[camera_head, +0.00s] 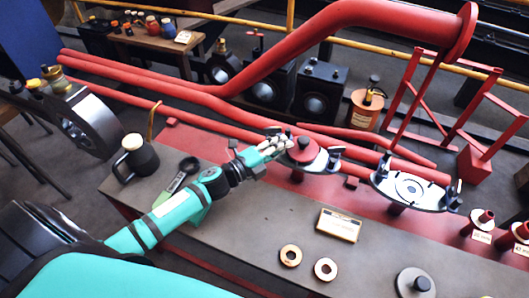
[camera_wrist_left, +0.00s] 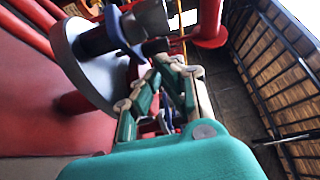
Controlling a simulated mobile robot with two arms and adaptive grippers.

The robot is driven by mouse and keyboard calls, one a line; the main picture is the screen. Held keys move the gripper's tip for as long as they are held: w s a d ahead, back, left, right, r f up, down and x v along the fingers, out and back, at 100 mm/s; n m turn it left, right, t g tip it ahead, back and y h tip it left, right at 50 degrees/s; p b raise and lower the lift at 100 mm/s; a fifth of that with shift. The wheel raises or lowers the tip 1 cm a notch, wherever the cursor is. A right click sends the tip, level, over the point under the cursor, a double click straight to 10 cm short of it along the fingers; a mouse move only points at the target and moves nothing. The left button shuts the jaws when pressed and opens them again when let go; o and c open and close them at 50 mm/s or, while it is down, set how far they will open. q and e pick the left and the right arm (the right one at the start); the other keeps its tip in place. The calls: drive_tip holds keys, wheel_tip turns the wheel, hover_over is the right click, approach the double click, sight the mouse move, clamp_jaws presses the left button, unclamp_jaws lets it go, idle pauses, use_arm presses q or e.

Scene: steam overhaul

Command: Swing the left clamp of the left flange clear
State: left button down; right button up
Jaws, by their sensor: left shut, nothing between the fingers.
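The left flange (camera_head: 318,164) is a pale metal disc with a red round cover (camera_head: 305,151) on it, on the red pipework at the middle of the head view. A dark clamp (camera_head: 336,153) shows at its right edge. My left gripper (camera_head: 283,143) is at the flange's left edge, shut and empty, and hides much of that side, so I cannot tell how the left clamp lies. In the left wrist view, the fingers (camera_wrist_left: 160,52) are close together beside the grey flange disc (camera_wrist_left: 72,50), with a dark clamp part (camera_wrist_left: 112,34) next to them. My right gripper is not in view.
The right flange (camera_head: 408,188) stands close by with dark clamps at its edges. A thick red pipe (camera_head: 335,22) arches behind. A kettle-like can (camera_head: 135,158), a label plate (camera_head: 338,225), copper rings (camera_head: 291,255) and a dark disc (camera_head: 414,282) stand on the bench (camera_head: 240,235).

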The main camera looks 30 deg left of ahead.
use_arm(q)
drive_tip(key=v, duration=1.1)
drive_tip(key=shift+s, duration=0.1)
